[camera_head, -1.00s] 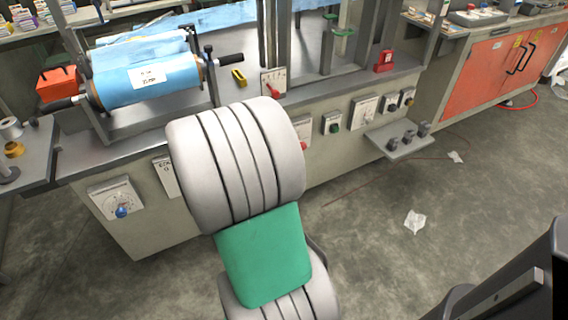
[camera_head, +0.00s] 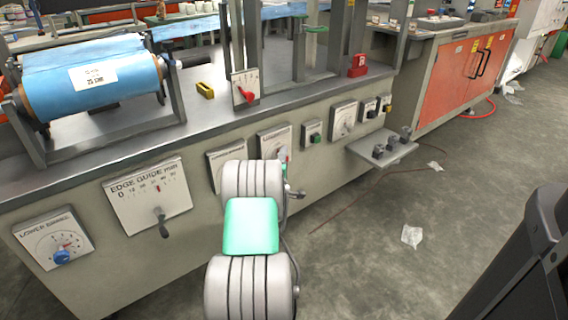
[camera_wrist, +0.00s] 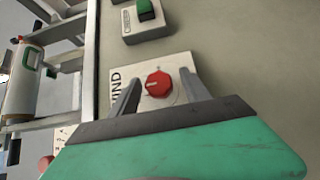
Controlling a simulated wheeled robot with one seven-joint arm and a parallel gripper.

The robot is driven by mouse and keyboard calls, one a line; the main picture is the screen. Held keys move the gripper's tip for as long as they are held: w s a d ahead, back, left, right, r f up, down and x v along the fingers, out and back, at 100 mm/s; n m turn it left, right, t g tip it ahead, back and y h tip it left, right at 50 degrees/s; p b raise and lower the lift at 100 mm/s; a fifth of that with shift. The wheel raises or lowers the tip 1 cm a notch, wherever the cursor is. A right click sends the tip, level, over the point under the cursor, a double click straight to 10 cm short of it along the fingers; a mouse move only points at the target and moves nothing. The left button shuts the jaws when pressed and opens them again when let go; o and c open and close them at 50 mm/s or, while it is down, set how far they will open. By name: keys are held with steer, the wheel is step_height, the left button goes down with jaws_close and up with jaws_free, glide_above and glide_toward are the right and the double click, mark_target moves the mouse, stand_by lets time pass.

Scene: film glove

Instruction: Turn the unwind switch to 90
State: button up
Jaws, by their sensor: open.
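The unwind switch is a red round knob (camera_wrist: 158,84) on a white plate (camera_wrist: 180,66) whose lettering is partly hidden; "IND" shows in the wrist view. My gripper (camera_wrist: 160,77) is open, with one grey finger on each side of the knob. I cannot tell whether the fingers touch it. Small marks ring the knob, but its exact setting is too small to read. In the head view the plate (camera_head: 272,140) shows on the machine's front, and my arm hides the knob and most of the gripper.
A green button box (camera_head: 313,136) sits right of the plate. The edge guide panel (camera_head: 148,195) and a plate with a blue knob (camera_head: 55,245) are to the left. A small shelf (camera_head: 372,152) juts out at right. The red lever (camera_head: 244,96) stands above.

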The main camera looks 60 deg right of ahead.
steer(key=shift+d, duration=0.15)
steer(key=shift+c, duration=0.6)
jaws_close()
